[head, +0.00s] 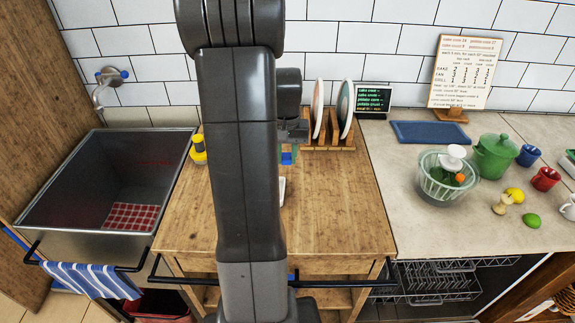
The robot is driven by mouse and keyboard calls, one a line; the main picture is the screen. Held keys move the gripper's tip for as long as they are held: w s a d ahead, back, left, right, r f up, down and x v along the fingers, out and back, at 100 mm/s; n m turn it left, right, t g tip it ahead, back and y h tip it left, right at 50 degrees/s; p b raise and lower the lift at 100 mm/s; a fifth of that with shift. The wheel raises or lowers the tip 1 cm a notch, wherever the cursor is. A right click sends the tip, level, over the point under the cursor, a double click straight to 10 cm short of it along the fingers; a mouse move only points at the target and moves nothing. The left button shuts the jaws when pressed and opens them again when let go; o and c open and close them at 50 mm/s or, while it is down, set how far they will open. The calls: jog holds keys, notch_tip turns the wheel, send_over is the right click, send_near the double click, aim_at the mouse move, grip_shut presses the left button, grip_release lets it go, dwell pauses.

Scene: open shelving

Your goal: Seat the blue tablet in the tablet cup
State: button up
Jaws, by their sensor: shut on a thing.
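My gripper (289,147) hangs above the wooden worktop, just right of my upright arm link, which hides part of it. It is shut on a small blue piece (287,158) that shows at its tips and looks like the blue tablet. A small white object (282,190) lies on the worktop below the gripper, partly behind my arm. I cannot tell whether it is the tablet cup, and no other cup for a tablet can be made out.
A wooden rack (328,140) with upright plates stands behind the gripper. A steel sink (75,225) is at left. Wire racks (440,285) sit under the right counter, which holds a green pot (494,160) and a clear bowl (440,185). The worktop's right front is clear.

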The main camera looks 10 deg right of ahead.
aim_at(287, 164)
jog(key=shift+f, duration=2.55)
jog(key=shift+f, duration=0.15)
jog(key=o, duration=1)
jog(key=shift+c, duration=0.2)
